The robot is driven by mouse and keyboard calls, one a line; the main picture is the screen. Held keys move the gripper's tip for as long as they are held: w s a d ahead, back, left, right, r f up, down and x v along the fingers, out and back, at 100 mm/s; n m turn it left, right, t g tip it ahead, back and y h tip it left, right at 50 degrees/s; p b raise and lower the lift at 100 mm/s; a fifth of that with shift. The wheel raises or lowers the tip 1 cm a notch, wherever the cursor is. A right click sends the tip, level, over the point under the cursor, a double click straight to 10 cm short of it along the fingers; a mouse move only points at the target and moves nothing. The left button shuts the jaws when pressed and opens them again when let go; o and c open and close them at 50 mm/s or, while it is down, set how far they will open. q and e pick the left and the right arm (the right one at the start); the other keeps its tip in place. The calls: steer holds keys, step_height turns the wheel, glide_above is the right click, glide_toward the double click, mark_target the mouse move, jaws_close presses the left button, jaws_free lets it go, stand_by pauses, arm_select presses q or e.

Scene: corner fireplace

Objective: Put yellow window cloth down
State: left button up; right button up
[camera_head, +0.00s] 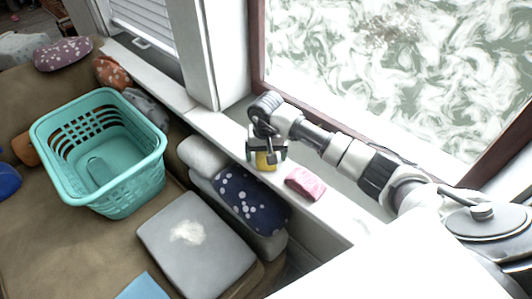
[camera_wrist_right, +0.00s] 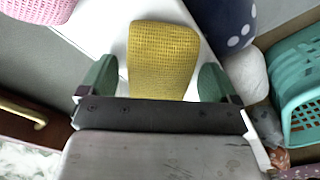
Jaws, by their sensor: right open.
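The yellow window cloth (camera_head: 266,161) is on the white window sill, below my right gripper (camera_head: 266,152) in the head view. In the right wrist view the yellow cloth (camera_wrist_right: 164,50) lies flat on the white surface between the two green fingers of my right gripper (camera_wrist_right: 157,72). The fingers are open, with a gap on both sides of the cloth. The cloth's near end is hidden behind the gripper body. My left gripper is not in view.
A pink cloth (camera_head: 305,183) lies on the sill (camera_head: 328,208) to the right. The window (camera_head: 385,70) is behind. A teal basket (camera_head: 150,180), a blue dotted cushion (camera_head: 250,197) and a grey cushion (camera_head: 190,255) are on the brown sofa. The sill left of the gripper is clear.

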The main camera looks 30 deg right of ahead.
step_height(320, 180, up, 12)
steer(key=shift+r, duration=0.15)
stand_by(0.5)
stand_by(0.3)
